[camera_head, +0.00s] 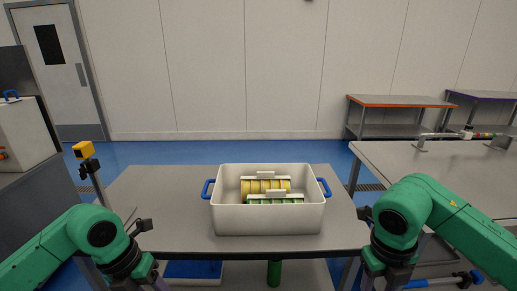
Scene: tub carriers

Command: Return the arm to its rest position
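My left arm comes in from the lower left, and its black wrist and gripper (146,276) hang down at the lower edge, left of the tub. My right arm comes in from the lower right, and its gripper (372,278) likewise points down at the lower edge, right of the tub. The fingertips of both are cut off or hidden, so I cannot see whether they are open. Both grippers are apart from the white tub (268,220). The tub stands upright on the grey table and holds two carriers, one with yellow pieces (265,186) and one with green pieces (275,201).
The grey table (165,205) has bare room on both sides of the tub. Blue handles (207,188) stick out at the tub's ends. A yellow-topped post (84,150) stands at the left. Another table (400,160) with a rail-like fixture stands at the right. A green cylinder (274,273) is below.

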